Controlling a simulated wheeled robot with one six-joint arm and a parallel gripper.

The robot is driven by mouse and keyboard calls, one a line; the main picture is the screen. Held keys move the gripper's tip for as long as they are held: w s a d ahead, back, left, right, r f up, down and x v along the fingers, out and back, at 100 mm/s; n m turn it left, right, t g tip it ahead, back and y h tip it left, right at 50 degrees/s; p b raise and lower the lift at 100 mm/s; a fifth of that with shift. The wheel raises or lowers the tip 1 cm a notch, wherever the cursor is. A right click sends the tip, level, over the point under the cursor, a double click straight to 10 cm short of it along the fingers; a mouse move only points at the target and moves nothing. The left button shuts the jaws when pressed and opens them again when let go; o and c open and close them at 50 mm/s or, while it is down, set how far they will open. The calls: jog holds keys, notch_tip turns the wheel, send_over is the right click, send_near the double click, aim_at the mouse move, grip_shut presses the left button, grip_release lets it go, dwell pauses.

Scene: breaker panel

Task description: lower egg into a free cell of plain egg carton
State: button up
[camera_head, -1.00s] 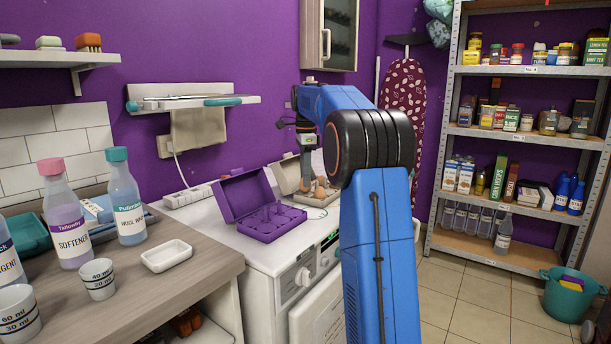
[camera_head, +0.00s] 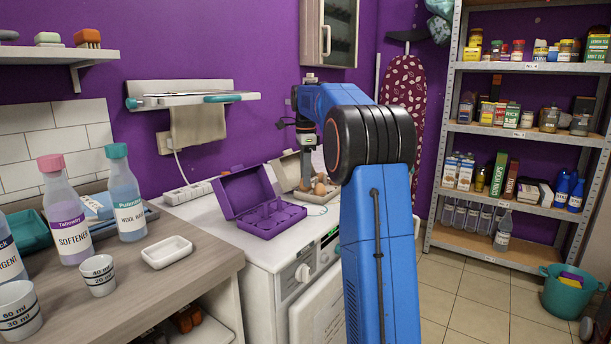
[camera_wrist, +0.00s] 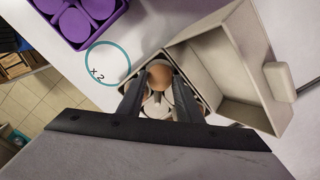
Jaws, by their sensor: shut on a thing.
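The plain egg carton (camera_head: 284,166) is beige and stands with its lid open on the white machine top. In the wrist view its open lid (camera_wrist: 228,70) lies to the right of the cells. My gripper (camera_head: 306,186) points down into the carton. In the wrist view my gripper (camera_wrist: 160,78) is shut on a brown egg (camera_wrist: 160,75), low over the cells. Other eggs (camera_head: 320,187) sit in the carton beside my fingers. A pale egg shape (camera_wrist: 156,106) shows between the fingers. My fingers and the held egg hide most cells, and I cannot tell whether the egg touches the bottom.
An open purple carton (camera_head: 267,222) stands close at left on the same top. A teal ring marked "x 2" (camera_wrist: 108,63) lies on the white surface between the cartons. The wall and a power strip (camera_head: 187,193) are behind. The raised lid is close to my gripper.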

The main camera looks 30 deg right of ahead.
jog(key=shift+f, duration=0.65)
dwell(0.5)
jog(key=o, duration=1.1)
notch_tip(320, 180, up, 17)
jog(key=shift+r, duration=0.2)
